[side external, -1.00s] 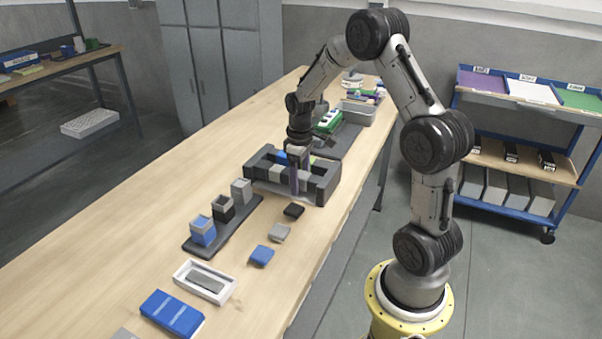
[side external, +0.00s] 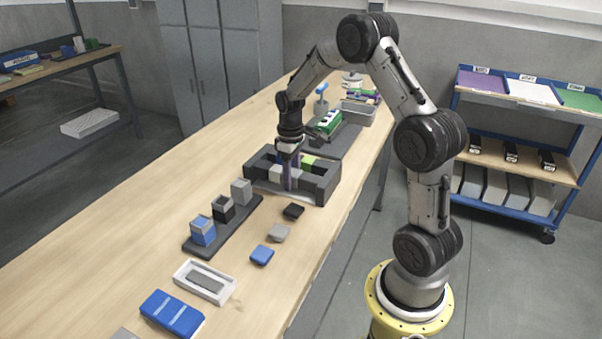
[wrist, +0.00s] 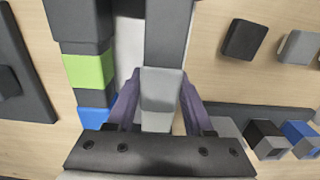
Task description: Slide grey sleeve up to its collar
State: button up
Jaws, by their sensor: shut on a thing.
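The grey sleeve (wrist: 161,90) is between the purple fingers of my gripper (wrist: 160,88) in the wrist view, against the end of a dark grey block (wrist: 170,30). I cannot tell whether that block is its collar. The gripper is shut on the sleeve. In the side view my gripper (side external: 290,178) points down into the dark column frame (side external: 322,185), and its fingers and other blocks largely hide the sleeve. Beside it in the wrist view, a neighbouring column carries a green sleeve (wrist: 89,70) and a blue sleeve (wrist: 94,118).
Loose black (side external: 293,211), grey (side external: 279,233) and blue (side external: 261,256) caps lie before the frame. A dark base (side external: 196,247) bears blue, black and grey pieces. A white tray (side external: 184,276) and blue box (side external: 172,313) lie nearer. Bare table extends left.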

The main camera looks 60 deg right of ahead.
aim_at(276, 168)
jog(key=shift+w+r, duration=0.1)
jog(key=shift+w, duration=2.3)
jog(key=o, duration=0.9)
jog(key=shift+o, duration=0.2)
jog(key=shift+s+r, duration=0.1)
jog(key=shift+r, duration=3.3)
